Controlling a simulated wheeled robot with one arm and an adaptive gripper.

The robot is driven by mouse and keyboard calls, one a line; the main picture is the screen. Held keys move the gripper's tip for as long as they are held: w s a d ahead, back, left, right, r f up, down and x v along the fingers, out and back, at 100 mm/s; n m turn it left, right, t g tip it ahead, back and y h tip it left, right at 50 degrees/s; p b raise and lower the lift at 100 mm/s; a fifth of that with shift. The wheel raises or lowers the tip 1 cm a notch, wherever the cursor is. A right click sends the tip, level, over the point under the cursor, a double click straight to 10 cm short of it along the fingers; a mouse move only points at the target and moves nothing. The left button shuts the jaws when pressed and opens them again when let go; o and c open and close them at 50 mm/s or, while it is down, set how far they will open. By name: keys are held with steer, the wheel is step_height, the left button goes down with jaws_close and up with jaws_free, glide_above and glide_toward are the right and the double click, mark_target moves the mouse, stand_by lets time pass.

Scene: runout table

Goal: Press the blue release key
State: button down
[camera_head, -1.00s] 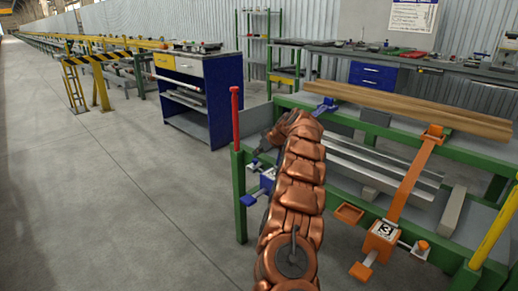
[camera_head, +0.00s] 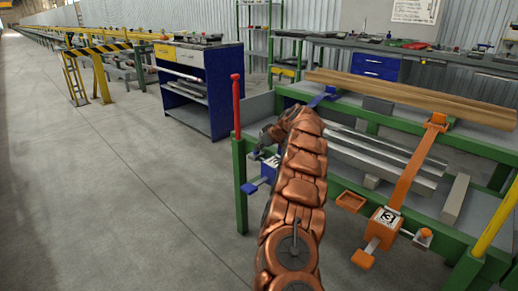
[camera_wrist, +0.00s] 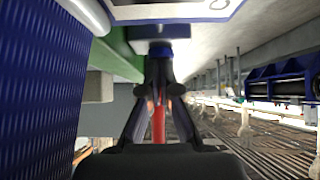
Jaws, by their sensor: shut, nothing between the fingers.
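The blue release key (camera_head: 250,187) juts out low at the left front of the green-framed table, beside a blue box (camera_head: 268,170) with a white label. My gripper (camera_head: 262,146) is just above and behind it in the head view, partly hidden by my copper arm. In the wrist view my shut, empty gripper (camera_wrist: 159,80) points at a small blue piece (camera_wrist: 160,50) under a white-labelled box edge. I cannot tell whether that piece is the key, or whether the fingertips touch it.
A red post (camera_head: 237,110) rises at the table's left corner, close to my gripper. An orange station (camera_head: 384,228) marked 3, with its orange key (camera_head: 363,258), stands to the right. Wooden planks (camera_head: 410,98) lie across the top. The floor at left is clear.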

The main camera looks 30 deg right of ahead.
steer(key=shift+s+a+f, duration=0.1)
steer(key=shift+f, duration=0.6)
steer(key=shift+r, duration=0.1)
steer(key=s+d+r+p, duration=0.1)
steer(key=s+r, duration=0.5)
steer(key=r, duration=0.6)
steer(key=shift+s+d+p, duration=0.35)
steer(key=shift+d+p, duration=0.05)
steer(key=shift+p, duration=0.3)
steer(key=shift+r, duration=0.1)
